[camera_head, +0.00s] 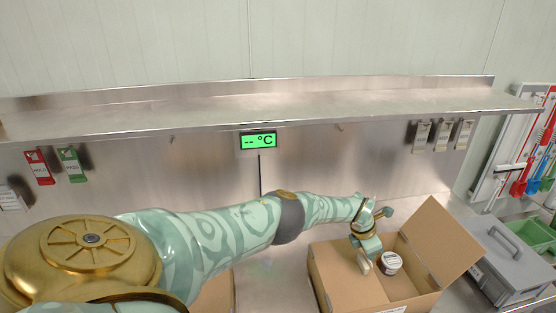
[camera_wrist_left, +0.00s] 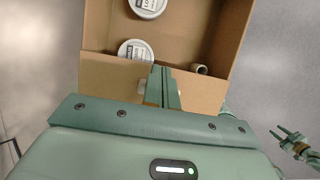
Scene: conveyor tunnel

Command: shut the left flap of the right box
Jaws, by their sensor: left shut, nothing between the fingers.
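The right box (camera_head: 400,310) is an open brown cardboard box on the steel table. A flap (camera_head: 440,240) stands up at its right side. A cardboard panel (camera_head: 335,278) lies at its left side, which I take to be the left flap; its exact angle is unclear. It also shows in the left wrist view (camera_wrist_left: 108,78). A white-lidded jar (camera_head: 389,263) shows inside the box. My left gripper (camera_head: 364,264) is shut and empty, its fingertips at the left panel; I cannot tell whether they touch. My right gripper (camera_wrist_left: 284,134) shows small in the left wrist view, fingers apart.
Another cardboard box (camera_head: 215,295) is mostly hidden behind my left arm. A steel shelf (camera_head: 260,107) runs above the table. A grey lidded case (camera_head: 510,262) stands right of the right box. A second jar lid (camera_wrist_left: 147,5) shows inside the box.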

